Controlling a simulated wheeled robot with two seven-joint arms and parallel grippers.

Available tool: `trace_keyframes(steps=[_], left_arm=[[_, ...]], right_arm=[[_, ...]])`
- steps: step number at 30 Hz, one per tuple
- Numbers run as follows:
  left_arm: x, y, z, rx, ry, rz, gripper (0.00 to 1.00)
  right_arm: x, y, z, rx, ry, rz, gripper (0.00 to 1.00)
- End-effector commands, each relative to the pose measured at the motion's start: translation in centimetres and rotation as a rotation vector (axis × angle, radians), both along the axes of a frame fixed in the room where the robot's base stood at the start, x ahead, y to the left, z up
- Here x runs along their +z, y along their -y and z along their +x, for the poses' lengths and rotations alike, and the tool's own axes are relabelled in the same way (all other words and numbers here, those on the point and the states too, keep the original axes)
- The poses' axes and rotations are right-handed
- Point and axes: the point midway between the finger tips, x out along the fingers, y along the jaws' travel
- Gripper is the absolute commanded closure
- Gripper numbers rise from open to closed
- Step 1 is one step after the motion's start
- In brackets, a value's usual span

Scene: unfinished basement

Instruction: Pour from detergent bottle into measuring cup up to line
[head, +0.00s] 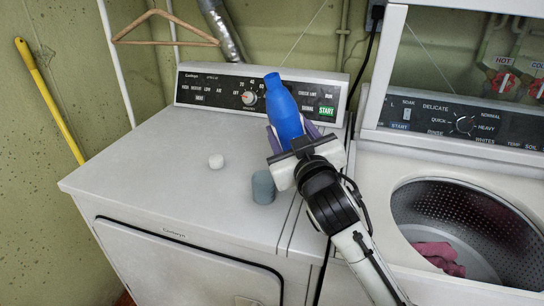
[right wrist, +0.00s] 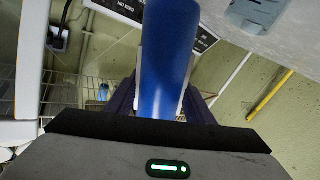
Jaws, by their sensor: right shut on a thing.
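A blue detergent bottle (head: 284,112) is held above the dryer top, leaning a little to the left with its narrow end up. It also fills the upper middle of the right wrist view (right wrist: 168,60). My right gripper (head: 287,138) is shut around its lower part. The grey-blue measuring cup (head: 263,187) stands on the dryer top, in front of and left of the gripper. It shows at the upper right of the right wrist view (right wrist: 255,12). Its line and contents cannot be made out. My left gripper is in neither view.
The dryer's control panel (head: 205,90) rises behind the bottle. An open washer (head: 375,160) with pink cloth (head: 440,256) inside stands at right. The dryer's left side is clear.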

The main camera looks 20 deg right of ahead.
Motion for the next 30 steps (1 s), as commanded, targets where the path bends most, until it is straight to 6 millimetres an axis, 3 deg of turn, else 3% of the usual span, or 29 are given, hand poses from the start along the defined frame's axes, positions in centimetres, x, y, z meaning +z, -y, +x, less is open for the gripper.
trace_keyframes(steps=[9, 30], left_arm=[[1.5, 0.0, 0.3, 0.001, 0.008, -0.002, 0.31], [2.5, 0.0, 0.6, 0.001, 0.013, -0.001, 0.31]], right_arm=[[0.5, 1.1, -0.4, -0.001, -0.001, -0.086, 0.92], [0.1, 2.9, -0.7, -0.001, -0.012, -0.237, 0.92]])
